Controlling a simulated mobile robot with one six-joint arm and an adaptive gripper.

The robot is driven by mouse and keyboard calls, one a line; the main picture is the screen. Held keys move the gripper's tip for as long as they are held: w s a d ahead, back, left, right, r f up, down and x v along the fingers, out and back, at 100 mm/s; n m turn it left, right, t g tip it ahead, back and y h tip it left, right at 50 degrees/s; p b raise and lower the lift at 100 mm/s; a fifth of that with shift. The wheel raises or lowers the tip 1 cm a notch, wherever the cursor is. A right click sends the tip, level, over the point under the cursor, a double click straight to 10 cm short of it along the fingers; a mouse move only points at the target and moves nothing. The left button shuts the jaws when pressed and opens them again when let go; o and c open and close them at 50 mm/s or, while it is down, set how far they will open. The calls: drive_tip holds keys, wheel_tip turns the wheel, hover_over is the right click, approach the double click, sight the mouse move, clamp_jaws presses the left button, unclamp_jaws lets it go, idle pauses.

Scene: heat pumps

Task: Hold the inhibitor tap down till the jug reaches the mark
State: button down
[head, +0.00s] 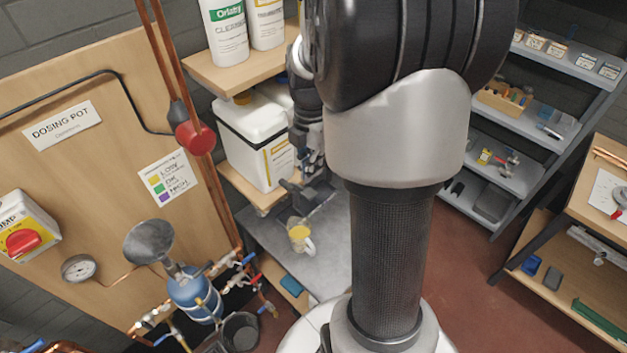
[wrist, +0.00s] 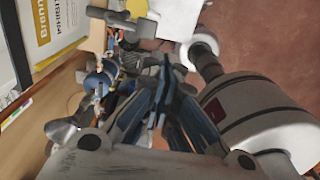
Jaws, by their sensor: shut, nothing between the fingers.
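The white inhibitor container (head: 255,143) with a black band stands on a wooden shelf in the head view. Its labelled side (wrist: 55,25) shows at the upper left of the wrist view. The jug (head: 301,238), with yellow contents, stands on the grey surface below the container's front corner. My gripper (head: 312,168) is beside that front corner, above the jug, partly behind my arm. In the wrist view my gripper (wrist: 166,75) is shut and empty. The tap is not clearly distinguishable among dark parts near my gripper. The jug's mark is too small to make out.
A wooden shelf (head: 195,78) with white bottles is above the container. The dosing pot (head: 190,290), funnel (head: 150,240) and copper pipes are at the lower left. Grey shelving (head: 535,125) and a bench stand at the right, with open red floor (head: 455,290) between.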

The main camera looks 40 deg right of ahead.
drive_tip(key=shift+s+d+r, duration=0.15)
drive_tip(key=shift+r, duration=0.5)
drive_tip(key=shift+s+d+r, duration=0.1)
drive_tip(key=shift+s+r, duration=0.05)
drive_tip(key=shift+r, duration=0.45)
drive_tip(key=shift+s+d, duration=0.15)
drive_tip(key=s+a+f+m+t+b, duration=0.2)
drive_tip(key=s+a+f+m+b, duration=0.5)
drive_tip(key=b, duration=0.5)
drive_tip(key=s+a+f+m+t+b, duration=0.2)
drive_tip(key=s+a+f+m+b, duration=0.4)
drive_tip(key=a+f+m+b, duration=0.3)
drive_tip(key=a+m+b, duration=0.2)
drive_tip(key=a+b, duration=0.2)
drive_tip(key=shift+s+a+f+m+t, duration=0.3)
drive_tip(key=shift+s+a+m, duration=0.05)
drive_tip(key=shift+s+m, duration=0.05)
